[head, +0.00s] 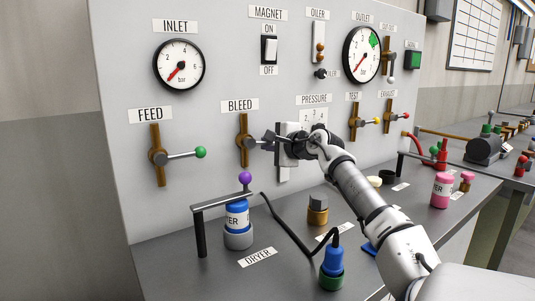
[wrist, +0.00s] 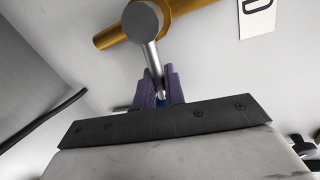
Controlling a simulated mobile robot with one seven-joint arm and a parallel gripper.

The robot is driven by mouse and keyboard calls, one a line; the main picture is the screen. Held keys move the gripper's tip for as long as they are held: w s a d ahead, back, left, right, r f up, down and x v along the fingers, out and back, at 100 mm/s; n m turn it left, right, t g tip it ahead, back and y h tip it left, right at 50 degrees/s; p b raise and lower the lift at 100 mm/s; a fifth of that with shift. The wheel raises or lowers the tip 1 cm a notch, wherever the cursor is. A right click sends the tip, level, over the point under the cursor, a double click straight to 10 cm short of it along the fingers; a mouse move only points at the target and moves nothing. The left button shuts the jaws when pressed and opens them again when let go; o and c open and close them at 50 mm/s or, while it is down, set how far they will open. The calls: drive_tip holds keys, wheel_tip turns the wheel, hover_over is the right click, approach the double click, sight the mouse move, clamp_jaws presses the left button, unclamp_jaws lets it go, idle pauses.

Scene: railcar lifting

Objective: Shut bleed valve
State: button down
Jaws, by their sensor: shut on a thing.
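The bleed valve (head: 247,143) sits on the upright panel under its BLEED label (head: 240,105), on a vertical brass pipe. Its lever points right, across the pipe, toward my gripper (head: 270,138). In the wrist view the grey valve hub (wrist: 143,20) sits on the brass pipe (wrist: 112,36), and the silver lever (wrist: 153,57) runs down between the purple finger pads of my gripper (wrist: 160,88). My gripper is shut on the lever's end. A bit of its blue knob shows between the pads; the rest is hidden.
The feed valve (head: 158,157) with a green knob is to the left. Test (head: 356,121) and exhaust (head: 390,116) valves are to the right. On the bench below stand a blue dryer canister (head: 237,216), a black bent hose (head: 290,233) and a brass fitting (head: 318,212).

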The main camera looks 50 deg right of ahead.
drive_tip(key=shift+r+n+h, duration=0.3)
drive_tip(key=shift+r+n, duration=0.3)
drive_tip(key=shift+n, duration=0.2)
drive_tip(key=c, duration=1.6)
unclamp_jaws()
drive_tip(key=shift+o, duration=0.2)
drive_tip(key=shift+s, duration=0.2)
drive_tip(key=b+v, duration=0.3)
drive_tip(key=v, duration=1)
drive_tip(key=shift+r, duration=0.25)
drive_tip(key=shift+s+a, duration=0.1)
